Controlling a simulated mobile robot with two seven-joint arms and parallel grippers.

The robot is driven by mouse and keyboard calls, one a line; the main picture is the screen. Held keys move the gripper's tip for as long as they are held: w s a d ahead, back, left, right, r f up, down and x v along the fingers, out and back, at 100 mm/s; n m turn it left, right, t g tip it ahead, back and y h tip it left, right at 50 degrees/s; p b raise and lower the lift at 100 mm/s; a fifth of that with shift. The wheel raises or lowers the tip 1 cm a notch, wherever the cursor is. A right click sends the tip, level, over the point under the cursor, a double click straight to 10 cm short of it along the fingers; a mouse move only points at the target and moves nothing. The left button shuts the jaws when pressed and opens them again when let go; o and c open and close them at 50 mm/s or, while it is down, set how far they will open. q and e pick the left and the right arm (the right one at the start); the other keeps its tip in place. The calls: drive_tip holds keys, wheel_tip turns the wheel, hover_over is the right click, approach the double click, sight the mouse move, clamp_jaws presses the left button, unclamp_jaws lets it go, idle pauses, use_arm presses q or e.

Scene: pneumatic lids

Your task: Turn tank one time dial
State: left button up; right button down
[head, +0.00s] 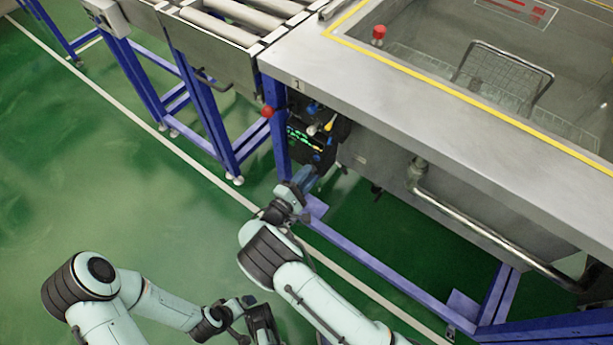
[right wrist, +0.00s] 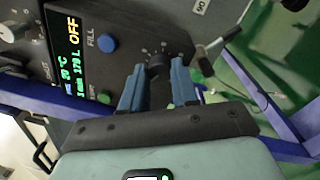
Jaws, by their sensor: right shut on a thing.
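The tank one control panel (head: 306,139) is on the tank's near left corner, under the "1" label. In the right wrist view its dark face (right wrist: 75,90) has a green and yellow display reading "OFF". A small black dial (right wrist: 155,68) with number marks around it sits between the blue fingers of my right gripper (right wrist: 158,76), which is shut on it. In the head view my right gripper (head: 305,178) is just below the panel, and the dial is hidden. My left gripper (head: 262,322) is low near the bottom edge, away from the panel; its fingers are unclear.
A blue FILL button (right wrist: 108,42) and a green button (right wrist: 104,97) are close to the dial. A lever (right wrist: 208,55) is right of it. A red knob (head: 267,112) is beside the panel. Blue frame legs and a metal pipe (head: 480,225) run below the tank. Green floor is clear at left.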

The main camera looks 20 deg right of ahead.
use_arm(q)
drive_tip(key=shift+w+a+f, duration=0.1)
drive_tip(key=shift+w, duration=0.05)
use_arm(e)
drive_tip(key=shift+a+m, duration=0.1)
drive_tip(key=shift+m, duration=0.6)
drive_tip(key=c, duration=0.8)
unclamp_jaws()
drive_tip(key=shift+c, duration=0.2)
use_arm(q)
drive_tip(key=shift+s+d+r+p, duration=0.25)
drive_tip(key=shift+s+r, duration=0.05)
drive_tip(key=shift+s, duration=0.15)
drive_tip(key=shift+s+d+r+p, duration=0.2)
drive_tip(key=shift+s+r+p, duration=0.1)
drive_tip(key=shift+s, duration=0.1)
use_arm(e)
drive_tip(key=v, duration=1.3)
drive_tip(key=shift+a, duration=0.25)
